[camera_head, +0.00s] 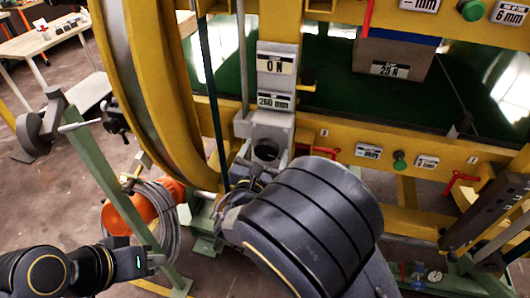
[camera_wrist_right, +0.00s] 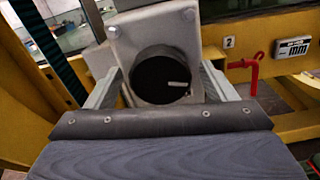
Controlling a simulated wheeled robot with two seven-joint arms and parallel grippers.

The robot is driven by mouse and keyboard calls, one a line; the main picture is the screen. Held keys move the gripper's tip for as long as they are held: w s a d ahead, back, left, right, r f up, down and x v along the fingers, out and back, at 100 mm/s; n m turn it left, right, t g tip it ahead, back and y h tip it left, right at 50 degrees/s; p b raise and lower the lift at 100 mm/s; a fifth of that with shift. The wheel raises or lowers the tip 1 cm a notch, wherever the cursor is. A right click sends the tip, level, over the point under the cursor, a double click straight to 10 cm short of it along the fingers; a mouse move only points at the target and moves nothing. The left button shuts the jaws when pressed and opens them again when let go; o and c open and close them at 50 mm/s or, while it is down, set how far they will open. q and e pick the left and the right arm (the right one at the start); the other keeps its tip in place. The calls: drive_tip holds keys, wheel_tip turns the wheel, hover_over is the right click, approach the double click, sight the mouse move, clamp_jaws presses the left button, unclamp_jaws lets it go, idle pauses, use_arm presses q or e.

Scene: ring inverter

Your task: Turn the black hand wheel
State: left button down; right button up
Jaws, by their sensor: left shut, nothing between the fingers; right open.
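A dark wheel (camera_head: 36,132) with a light rod beside it stands by a sloping green post at the left of the head view. A grey housing (camera_head: 270,125) on the yellow frame has a dark round face; the right wrist view shows this face (camera_wrist_right: 160,76) with a small light bar. I cannot tell whether it is the hand wheel or an opening. My right gripper (camera_wrist_right: 160,88) is open, its fingers on either side of the housing; my arm mostly hides it in the head view. My left gripper (camera_head: 156,260) is shut and empty at the lower left, below both.
A large yellow ring (camera_head: 150,85) and yellow frame fill the middle and right. An orange drum (camera_head: 130,210) with coiled cable stands behind my left gripper. A red lever (camera_wrist_right: 248,70) sits right of the housing. A table (camera_head: 40,35) stands far left.

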drive_tip(key=c, duration=1)
drive_tip(key=shift+f+m+b, duration=0.15)
drive_tip(key=shift+m+b, duration=0.15)
drive_tip(key=shift+b, duration=0.2)
drive_tip(key=m+b, duration=1)
drive_tip(key=b, duration=0.6)
drive_tip(key=shift+f, duration=0.15)
drive_tip(key=shift+r+m+b, duration=0.2)
drive_tip(key=shift+m+b, duration=0.8)
drive_tip(key=shift+b, duration=0.5)
drive_tip(key=o, duration=1)
drive_tip(key=shift+r, duration=0.1)
